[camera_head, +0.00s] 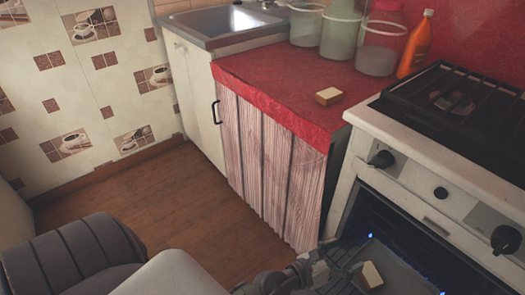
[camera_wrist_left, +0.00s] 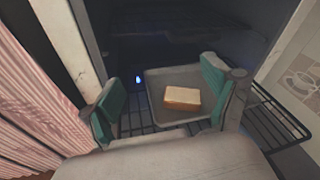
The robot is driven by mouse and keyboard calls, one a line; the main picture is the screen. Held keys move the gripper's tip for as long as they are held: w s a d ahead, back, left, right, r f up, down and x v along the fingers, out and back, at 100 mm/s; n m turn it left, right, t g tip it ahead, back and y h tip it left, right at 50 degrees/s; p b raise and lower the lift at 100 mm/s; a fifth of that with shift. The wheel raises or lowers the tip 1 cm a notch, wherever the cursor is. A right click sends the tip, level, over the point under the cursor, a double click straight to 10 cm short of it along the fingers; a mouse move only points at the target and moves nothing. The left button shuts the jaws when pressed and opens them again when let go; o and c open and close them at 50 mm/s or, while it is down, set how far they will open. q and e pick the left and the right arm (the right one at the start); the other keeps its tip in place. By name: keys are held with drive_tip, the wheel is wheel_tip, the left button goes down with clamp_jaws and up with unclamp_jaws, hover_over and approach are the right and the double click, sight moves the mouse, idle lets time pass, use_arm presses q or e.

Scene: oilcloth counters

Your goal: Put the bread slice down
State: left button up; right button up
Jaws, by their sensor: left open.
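A bread slice (camera_head: 372,274) with a pale face and brown crust lies on a dark tray (camera_head: 395,262) inside the open oven. In the left wrist view the same slice (camera_wrist_left: 182,97) rests flat on the grey tray (camera_wrist_left: 160,77), on the wire rack. My left gripper (camera_head: 322,273) is at the oven opening beside the slice. Its teal-padded fingers (camera_wrist_left: 160,106) are spread wide, with nothing clamped between them, and the slice shows beyond and between them. A second bread slice (camera_head: 328,96) lies on the red counter. My right gripper is not in view.
The white stove (camera_head: 430,170) with a black burner grate stands right of the red oilcloth counter (camera_head: 270,75). Jars (camera_head: 341,32) and an orange bottle (camera_head: 416,45) stand at the counter's back. A sink (camera_head: 225,20) is at the left. The counter's middle is mostly free.

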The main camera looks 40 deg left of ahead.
use_arm(q)
drive_tip(key=s+a+r+n+y, duration=0.2)
drive_tip(key=a+r+n+y, duration=0.2)
drive_tip(key=a+n+y, duration=0.55)
drive_tip(key=s+a+r+n+y, duration=0.1)
drive_tip(key=a+r+n+y, duration=0.2)
drive_tip(key=a+n, duration=0.75)
drive_tip(key=s+d+f+n+g, duration=0.1)
drive_tip(key=s+f+n+g, duration=0.4)
drive_tip(key=n, duration=0.6)
drive_tip(key=s+d+f+n+g+h, duration=0.1)
drive_tip(key=s+d+n+g+h, duration=0.1)
drive_tip(key=s, duration=0.4)
drive_tip(key=s+d+f+n+g+h, duration=0.1)
drive_tip(key=s+d+n+g+h, duration=0.1)
drive_tip(key=s+d+g+h, duration=0.2)
drive_tip(key=s+d, duration=0.1)
drive_tip(key=s, duration=0.2)
drive_tip(key=shift+d+f, duration=0.25)
drive_tip(key=shift+d, duration=0.15)
